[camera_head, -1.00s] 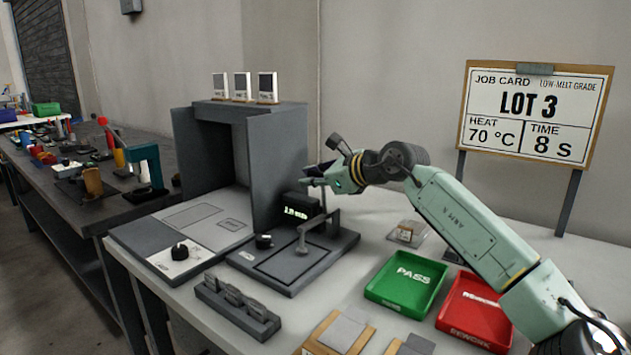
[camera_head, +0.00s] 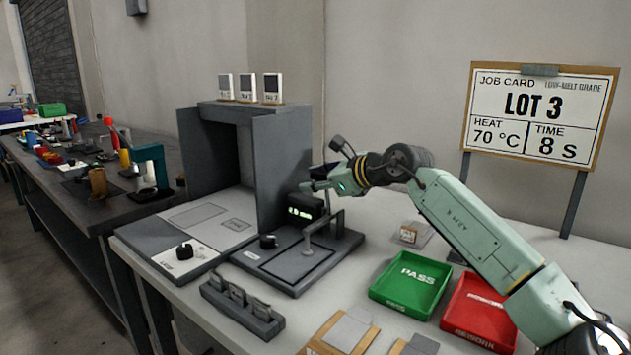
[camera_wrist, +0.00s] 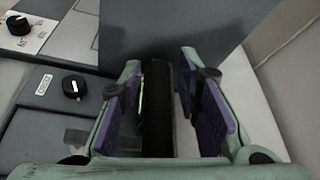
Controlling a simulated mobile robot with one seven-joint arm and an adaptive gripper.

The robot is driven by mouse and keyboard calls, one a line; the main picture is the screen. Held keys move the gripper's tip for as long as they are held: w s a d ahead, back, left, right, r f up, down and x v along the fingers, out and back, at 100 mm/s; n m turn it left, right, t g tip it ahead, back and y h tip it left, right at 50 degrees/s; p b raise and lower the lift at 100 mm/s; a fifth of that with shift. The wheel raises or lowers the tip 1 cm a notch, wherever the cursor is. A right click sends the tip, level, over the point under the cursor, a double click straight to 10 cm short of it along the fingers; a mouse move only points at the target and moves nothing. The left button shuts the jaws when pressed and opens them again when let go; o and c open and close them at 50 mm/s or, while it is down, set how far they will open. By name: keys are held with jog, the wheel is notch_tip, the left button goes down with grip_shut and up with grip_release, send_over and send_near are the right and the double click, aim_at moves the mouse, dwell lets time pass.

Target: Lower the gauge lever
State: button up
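The gauge (camera_head: 300,262) is a dark grey base on the bench with a knob, a black box with a green lit display (camera_head: 306,213), and a grey cranked lever (camera_head: 322,231) at its right. The lever has an upright at the right and a rounded foot hanging over the plate. My gripper (camera_head: 308,187) is above the display box, higher than the lever. In the wrist view, my gripper (camera_wrist: 160,105) has its fingers apart, purple pads facing, with the black display box (camera_wrist: 157,115) showing between them. I cannot tell whether they touch it.
A grey press-like housing (camera_head: 266,165) stands left of the gauge, with three small cards on top. A rack of grey pieces (camera_head: 240,302) stands in front. A green PASS tray (camera_head: 410,282) and red REWORK tray (camera_head: 482,312) lie right. A job card stands behind.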

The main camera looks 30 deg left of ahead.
jog(key=v, duration=1.2)
dwell(0.3)
